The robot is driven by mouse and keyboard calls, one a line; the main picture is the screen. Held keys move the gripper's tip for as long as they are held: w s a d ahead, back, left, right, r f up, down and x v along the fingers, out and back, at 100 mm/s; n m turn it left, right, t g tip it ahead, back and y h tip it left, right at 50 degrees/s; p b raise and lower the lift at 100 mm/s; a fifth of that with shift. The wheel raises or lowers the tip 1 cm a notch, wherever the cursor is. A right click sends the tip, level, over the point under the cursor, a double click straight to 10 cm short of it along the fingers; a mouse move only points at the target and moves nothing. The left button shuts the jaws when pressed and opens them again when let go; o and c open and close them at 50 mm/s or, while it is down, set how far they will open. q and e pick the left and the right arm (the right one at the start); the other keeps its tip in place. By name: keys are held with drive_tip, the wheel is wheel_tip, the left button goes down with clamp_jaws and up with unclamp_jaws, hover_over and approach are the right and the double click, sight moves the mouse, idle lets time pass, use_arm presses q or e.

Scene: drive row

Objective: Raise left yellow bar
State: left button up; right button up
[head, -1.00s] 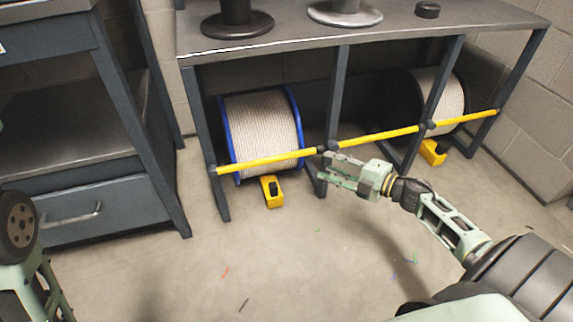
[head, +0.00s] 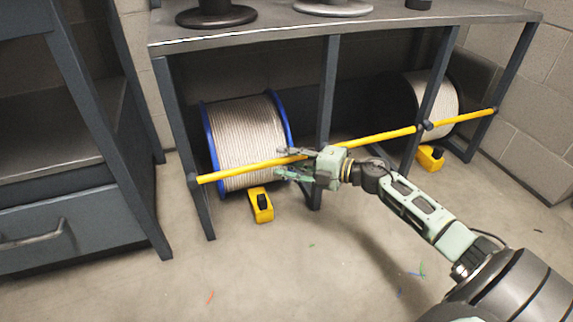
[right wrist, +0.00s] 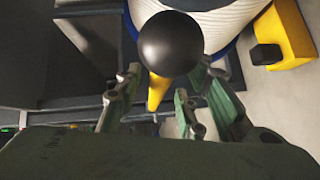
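The left yellow bar (head: 230,173) runs across the front of the rack's left bay, low, in front of a rope spool with blue flanges (head: 248,135). My right gripper (head: 279,161) is open at the bar's right end, one finger above the bar and one below. In the right wrist view, a black ball knob (right wrist: 170,43) and a bit of yellow bar (right wrist: 156,90) show between the spread fingers (right wrist: 165,85). I cannot tell whether the fingers touch the bar. My left gripper is not in view.
Another yellow bar (head: 375,138) and a farther one (head: 462,117) continue to the right across the dark rack (head: 324,100). Yellow wedge blocks (head: 259,207) sit on the floor by the spools. A drawer cabinet (head: 80,225) stands at left. The front floor is mostly clear.

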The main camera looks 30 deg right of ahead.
drive_tip(key=shift+w, duration=0.1)
drive_tip(key=shift+c, duration=0.5)
clamp_jaws()
